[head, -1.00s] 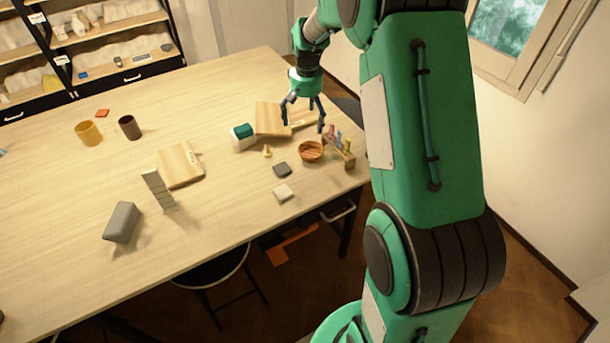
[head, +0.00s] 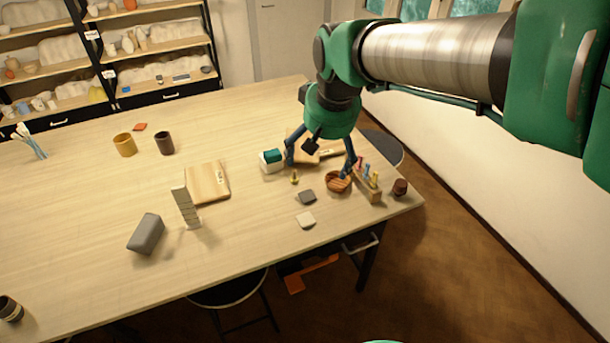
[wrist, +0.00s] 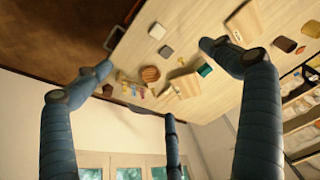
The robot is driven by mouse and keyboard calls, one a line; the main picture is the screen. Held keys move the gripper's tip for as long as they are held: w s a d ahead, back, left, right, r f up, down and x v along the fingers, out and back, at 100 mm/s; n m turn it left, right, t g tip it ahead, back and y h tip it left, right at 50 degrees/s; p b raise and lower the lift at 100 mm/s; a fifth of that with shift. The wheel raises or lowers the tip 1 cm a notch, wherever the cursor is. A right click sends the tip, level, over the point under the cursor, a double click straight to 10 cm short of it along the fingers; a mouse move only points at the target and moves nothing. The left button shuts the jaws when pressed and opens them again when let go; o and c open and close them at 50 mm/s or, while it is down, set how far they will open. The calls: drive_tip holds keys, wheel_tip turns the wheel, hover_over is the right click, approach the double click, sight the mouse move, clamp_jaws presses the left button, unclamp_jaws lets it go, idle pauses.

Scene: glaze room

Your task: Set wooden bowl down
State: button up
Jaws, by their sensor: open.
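The wooden bowl (head: 338,184) sits upright on the table, near its right end, beside a small wooden block holding colored tools. It also shows in the wrist view (wrist: 150,75), small and some way off from the fingers. My gripper (head: 320,162) is open, fingers spread wide, with nothing between them. In the head view one fingertip overlaps the bowl's far rim, but the wrist view shows a gap. The wrist view shows three blue fingers (wrist: 160,72) around the bowl's direction.
Around the bowl stand the tool block (head: 374,196), a dark red cup (head: 400,187), a dark grey piece (head: 307,197), a pale piece (head: 306,220) and a white-and-teal item (head: 271,161). A board (head: 222,182) lies further left. The table's front middle is mostly clear.

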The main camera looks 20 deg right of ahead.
drive_tip(key=s+a+t, duration=0.1)
drive_tip(key=s+a, duration=0.2)
drive_tip(key=s, duration=0.5)
drive_tip(key=s+a+n+t, duration=0.1)
drive_tip(key=s+a, duration=0.2)
drive_tip(key=s, duration=0.5)
drive_tip(key=shift+s, duration=0.2)
drive_tip(key=shift+f, duration=0.1)
wheel_tip(320, 180, down, 4)
drive_tip(key=b, duration=0.3)
drive_tip(key=shift+r+b, duration=0.2)
drive_tip(key=shift+b, duration=0.15)
